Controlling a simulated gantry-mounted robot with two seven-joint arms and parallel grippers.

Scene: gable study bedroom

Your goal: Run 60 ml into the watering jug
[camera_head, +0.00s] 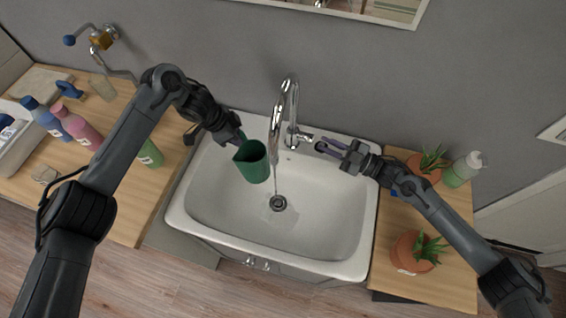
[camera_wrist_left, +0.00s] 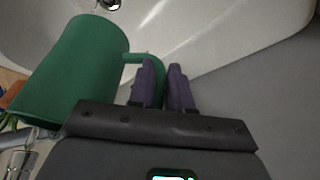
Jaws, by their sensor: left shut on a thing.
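The green watering jug (camera_head: 257,172) is over the left half of the white sink, its mouth facing up toward the head camera. My left gripper (camera_head: 240,137) is shut on its handle; the purple fingers (camera_wrist_left: 163,88) close on the green handle in the left wrist view, beside the jug body (camera_wrist_left: 75,70). The chrome tap (camera_head: 290,95) arches over the sink, and a thin stream of water appears to fall from its spout, just right of the jug, toward the drain (camera_head: 278,203). My right gripper (camera_head: 322,146) is open and empty by the tap lever (camera_head: 301,135). The jug's inside level cannot be seen.
The sink (camera_head: 330,225) is otherwise empty. Pink (camera_head: 76,128) and blue (camera_head: 46,120) bottles and a green one (camera_head: 150,154) stand on the left counter. Potted plants (camera_head: 414,252) and a pump bottle (camera_head: 461,170) stand on the right counter, near my right arm.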

